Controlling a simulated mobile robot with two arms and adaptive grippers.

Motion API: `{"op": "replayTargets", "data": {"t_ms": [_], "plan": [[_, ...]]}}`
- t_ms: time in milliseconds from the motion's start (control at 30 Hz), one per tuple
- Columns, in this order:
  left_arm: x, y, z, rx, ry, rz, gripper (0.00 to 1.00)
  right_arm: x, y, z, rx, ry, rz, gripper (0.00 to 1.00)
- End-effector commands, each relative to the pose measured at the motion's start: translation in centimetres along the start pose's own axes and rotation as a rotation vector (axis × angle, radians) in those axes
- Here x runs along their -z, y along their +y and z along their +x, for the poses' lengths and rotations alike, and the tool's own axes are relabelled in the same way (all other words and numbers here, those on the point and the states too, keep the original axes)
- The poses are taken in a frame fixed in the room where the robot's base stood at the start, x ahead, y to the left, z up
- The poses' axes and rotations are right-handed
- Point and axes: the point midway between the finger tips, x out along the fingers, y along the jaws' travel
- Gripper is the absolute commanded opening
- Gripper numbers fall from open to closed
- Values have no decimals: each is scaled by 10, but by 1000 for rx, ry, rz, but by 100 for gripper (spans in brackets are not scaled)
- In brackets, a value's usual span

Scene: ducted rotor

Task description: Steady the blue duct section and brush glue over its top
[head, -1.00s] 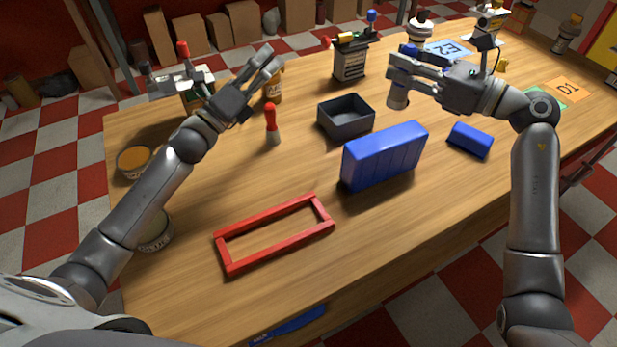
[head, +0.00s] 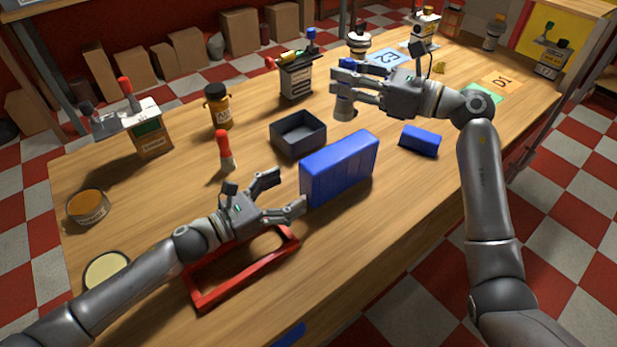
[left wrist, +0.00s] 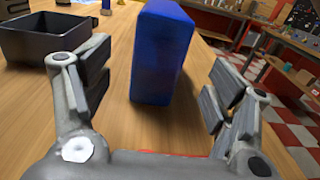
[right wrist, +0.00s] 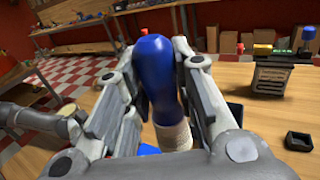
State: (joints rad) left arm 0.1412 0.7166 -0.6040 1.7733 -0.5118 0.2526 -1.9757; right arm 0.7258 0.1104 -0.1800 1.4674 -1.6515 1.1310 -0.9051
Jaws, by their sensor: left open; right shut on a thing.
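The blue duct section (head: 340,168), a tall ribbed block, stands upright on the wooden table. My left gripper (head: 285,192) is open at its near left end. In the left wrist view the blue block (left wrist: 160,55) stands ahead between the spread fingers, with gaps on both sides. My right gripper (head: 338,83) is shut on a brush with a blue handle (right wrist: 153,75) and a pale lower part, held behind the duct section. The brush's bristles are hidden. An open tin with cream contents (head: 107,270) stands at the left table edge; I cannot tell whether it is glue.
A red rectangular frame (head: 245,279) lies below my left gripper. A dark open box (head: 300,148) sits behind the duct section, and a smaller blue block (head: 420,140) lies to its right. A red-handled tool (head: 224,150) stands left of the box. The table's front right is clear.

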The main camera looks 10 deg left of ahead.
Motion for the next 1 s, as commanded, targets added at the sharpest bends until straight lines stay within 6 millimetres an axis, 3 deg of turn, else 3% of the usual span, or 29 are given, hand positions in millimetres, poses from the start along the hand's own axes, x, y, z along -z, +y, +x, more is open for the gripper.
{"op": "replayTargets", "data": {"t_ms": [200, 400, 867, 1000], "plan": [[-2, 1, 40, 0, -3, 2, 79, 0, 0, 0, 0, -1, 0, 1], [-1, 1, 67, -2, -1, -1, 79, 0, 0, 0, 0, -1, 0, 1], [0, 0, 78, -1, 0, -1, 79, 0, 0, 0, 0, -1, 0, 1], [0, 0, 78, -1, 0, -1, 63, 0, 0, 0, 0, -1, 0, 1]]}}
